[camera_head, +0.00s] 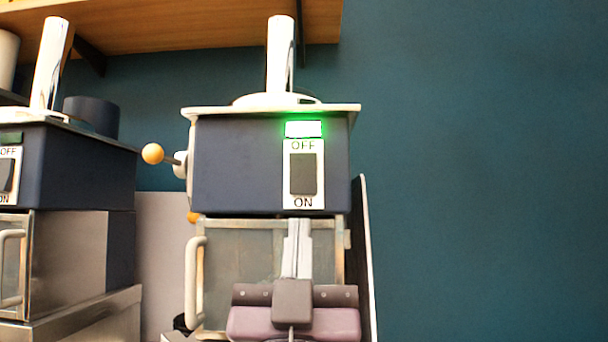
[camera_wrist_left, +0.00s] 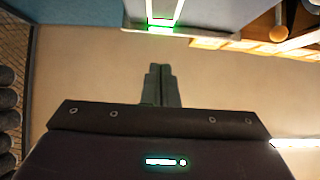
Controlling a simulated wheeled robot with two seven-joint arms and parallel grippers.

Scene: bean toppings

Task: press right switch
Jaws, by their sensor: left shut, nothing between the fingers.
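The right switch (camera_head: 303,174) is a dark rocker on a white plate marked OFF above and ON below. It is on the front of the right dark blue machine (camera_head: 240,165), under a lit green indicator (camera_head: 303,129). My left gripper (camera_head: 298,228) is shut and empty, fingers pointing up, with its tips just below the switch plate in the head view. Whether it touches the machine cannot be told. My right gripper is out of view.
A similar machine (camera_head: 80,165) with its own OFF/ON switch (camera_head: 6,176) stands at the left. A lever with an orange ball (camera_head: 152,153) sticks out left of the right machine. A wooden shelf (camera_head: 170,25) hangs above. The space before the teal wall (camera_head: 480,170) is clear.

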